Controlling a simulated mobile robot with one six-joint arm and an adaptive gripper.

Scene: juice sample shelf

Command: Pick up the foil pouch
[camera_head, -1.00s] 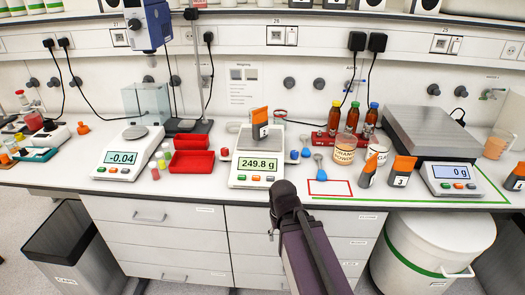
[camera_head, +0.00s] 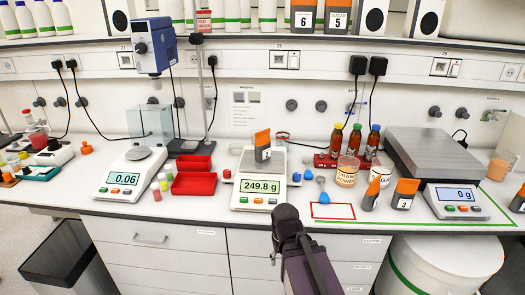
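A grey foil pouch with an orange top (camera_head: 262,146) stands upright on the pan of the middle balance (camera_head: 246,202), which reads 249.8 g. Similar orange-topped grey pouches stand on the bench at right: one leaning (camera_head: 371,194), one marked 3 (camera_head: 404,194), and one cut by the right edge (camera_head: 519,199). Two more, marked 6 (camera_head: 303,15) and 5 (camera_head: 338,16), stand on the shelf. The frames do not show which pouch is meant. My dark arm rises at the bottom centre, in front of the drawers. My gripper's fingers do not show.
Red trays (camera_head: 194,183) and small vials are left of the middle balance. A large scale (camera_head: 460,198) fills the right. A red outlined rectangle (camera_head: 333,211) on the bench is empty.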

